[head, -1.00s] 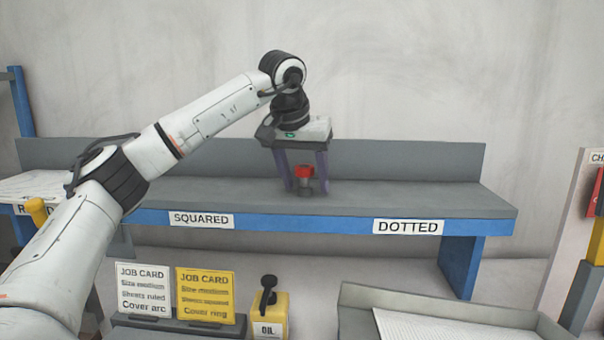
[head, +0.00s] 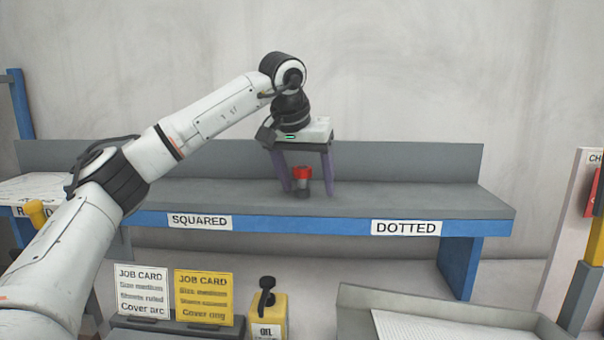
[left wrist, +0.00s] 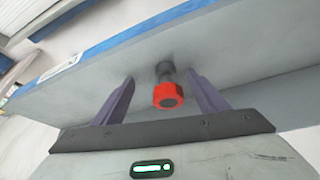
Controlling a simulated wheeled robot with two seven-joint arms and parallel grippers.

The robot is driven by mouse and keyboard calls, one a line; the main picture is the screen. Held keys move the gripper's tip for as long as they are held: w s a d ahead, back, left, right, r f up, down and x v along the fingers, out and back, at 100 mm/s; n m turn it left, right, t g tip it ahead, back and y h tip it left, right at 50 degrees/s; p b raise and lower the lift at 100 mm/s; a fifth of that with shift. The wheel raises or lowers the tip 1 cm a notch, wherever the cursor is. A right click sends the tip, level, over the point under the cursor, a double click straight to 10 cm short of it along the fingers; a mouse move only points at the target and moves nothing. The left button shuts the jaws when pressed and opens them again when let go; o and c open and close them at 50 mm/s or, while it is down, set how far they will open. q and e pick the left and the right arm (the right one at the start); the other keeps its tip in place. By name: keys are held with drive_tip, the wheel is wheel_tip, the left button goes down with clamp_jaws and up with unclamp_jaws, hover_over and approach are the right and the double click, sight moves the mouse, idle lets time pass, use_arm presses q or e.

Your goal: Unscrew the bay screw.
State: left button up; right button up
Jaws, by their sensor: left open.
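The bay screw, with a red head (head: 302,173) on a dark grey stem, stands upright on the grey shelf (head: 400,198), between the SQUARED and DOTTED labels. My left gripper (head: 307,187) is above it, pointing down, with its purple fingers open on either side of the screw. In the left wrist view the red head (left wrist: 168,95) sits between the two spread fingers (left wrist: 160,85), with a gap on each side. The screw's foot is partly dark and its thread cannot be made out. My right gripper is not in view.
The shelf is otherwise bare, with a raised back panel (head: 420,160). Below and in front are two job cards (head: 142,290), a yellow oil can (head: 268,315) and a grey tray (head: 360,298) holding white sheets. A white panel (head: 560,250) stands at the right.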

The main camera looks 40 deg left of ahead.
use_arm(q)
drive_tip(key=shift+s+a+f+g+p, duration=0.4)
drive_tip(key=shift+f+g+p, duration=0.15)
drive_tip(key=shift+p, duration=0.65)
drive_tip(key=shift+w+a, duration=0.1)
drive_tip(key=shift+w, duration=0.05)
drive_tip(key=shift+w+r, duration=0.1)
drive_tip(key=shift+r, duration=0.25)
drive_tip(key=shift+a+r, duration=0.3)
drive_tip(key=shift+r, duration=0.65)
drive_tip(key=shift+d+r, duration=0.3)
drive_tip(key=shift+r, duration=0.25)
drive_tip(key=shift+a, duration=0.1)
